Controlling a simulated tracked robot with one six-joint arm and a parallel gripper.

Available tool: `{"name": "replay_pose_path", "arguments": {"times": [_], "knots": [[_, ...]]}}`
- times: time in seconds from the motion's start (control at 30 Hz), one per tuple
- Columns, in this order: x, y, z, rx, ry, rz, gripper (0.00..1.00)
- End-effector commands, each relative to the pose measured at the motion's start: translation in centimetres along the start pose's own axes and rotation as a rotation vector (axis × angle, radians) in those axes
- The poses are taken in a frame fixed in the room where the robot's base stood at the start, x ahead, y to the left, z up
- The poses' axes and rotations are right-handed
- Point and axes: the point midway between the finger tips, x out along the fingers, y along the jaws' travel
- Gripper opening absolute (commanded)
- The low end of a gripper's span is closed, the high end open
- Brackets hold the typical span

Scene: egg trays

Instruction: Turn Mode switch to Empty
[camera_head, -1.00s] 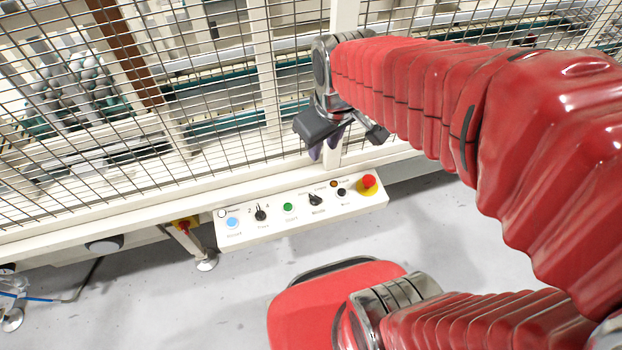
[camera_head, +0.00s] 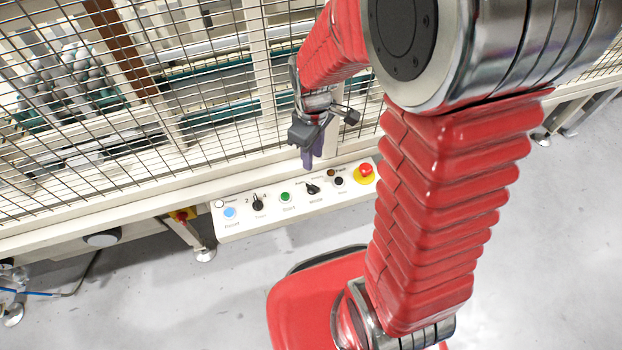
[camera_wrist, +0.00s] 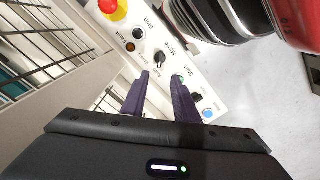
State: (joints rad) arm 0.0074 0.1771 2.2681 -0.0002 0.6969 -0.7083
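The Mode switch (camera_head: 313,189) is a black rotary knob on the white control panel (camera_head: 300,213), right of the green Start button. It also shows in the wrist view (camera_wrist: 159,58), just beyond the gap between my fingertips. The position labels around it are too small to read surely, and I cannot tell which one it points at. My gripper (camera_head: 309,165) hangs above the panel, close to the knob, with its purple fingers pointing down. In the wrist view, the two fingers (camera_wrist: 161,76) are apart with nothing between them, and they appear clear of the knob.
The green Start button (camera_head: 285,197), a black selector (camera_head: 257,204) and a blue button (camera_head: 229,212) lie left of the switch. A black Stop button (camera_head: 338,181), an amber lamp (camera_head: 331,172) and a red emergency stop (camera_head: 365,171) lie right. A wire mesh fence (camera_head: 215,120) stands behind.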

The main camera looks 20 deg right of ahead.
Motion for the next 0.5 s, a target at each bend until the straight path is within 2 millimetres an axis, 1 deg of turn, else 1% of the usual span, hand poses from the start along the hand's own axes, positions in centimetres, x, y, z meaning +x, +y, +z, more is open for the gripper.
{"name": "replay_pose_path", "arguments": {"times": [0.27, 0.37, 0.5], "knots": [[0.1, 0.0, 0.0, 0.001, 0.000, 0.000, 0.27], [0.6, 0.0, 0.0, 0.001, -0.001, -0.001, 0.27], [1.8, -0.1, 0.1, 0.001, -0.002, -0.002, 0.27]]}}
